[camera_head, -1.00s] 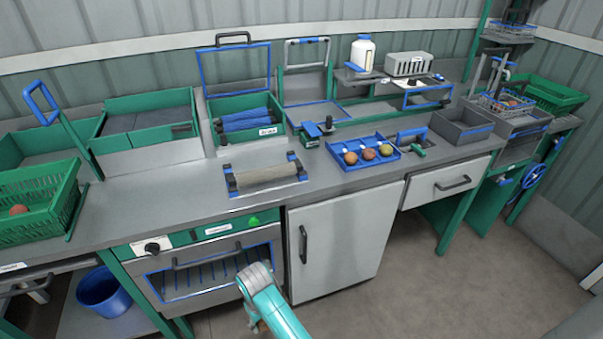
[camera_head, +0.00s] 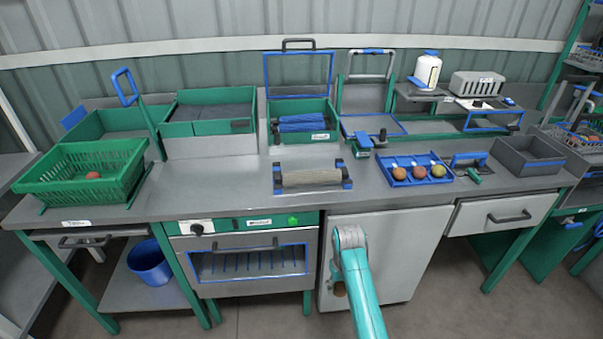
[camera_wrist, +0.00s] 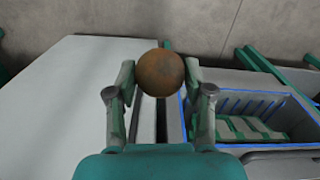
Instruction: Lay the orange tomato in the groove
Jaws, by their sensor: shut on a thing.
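A round brownish-orange tomato (camera_wrist: 160,73) is between the two fingertips of my gripper (camera_wrist: 160,82) in the wrist view, with a finger against each side. In the head view my arm hides most of the gripper. A small brown patch, likely the tomato (camera_head: 340,289), shows beside the arm in front of the white cabinet door. I cannot tell which part is the groove.
A beige roller in a blue-ended frame (camera_head: 312,180) lies left of the tray. A green crate (camera_head: 70,190) with one tomato stands at the far left. A grey open box (camera_head: 525,158) stands right of the tray. The counter front between roller and tray is clear.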

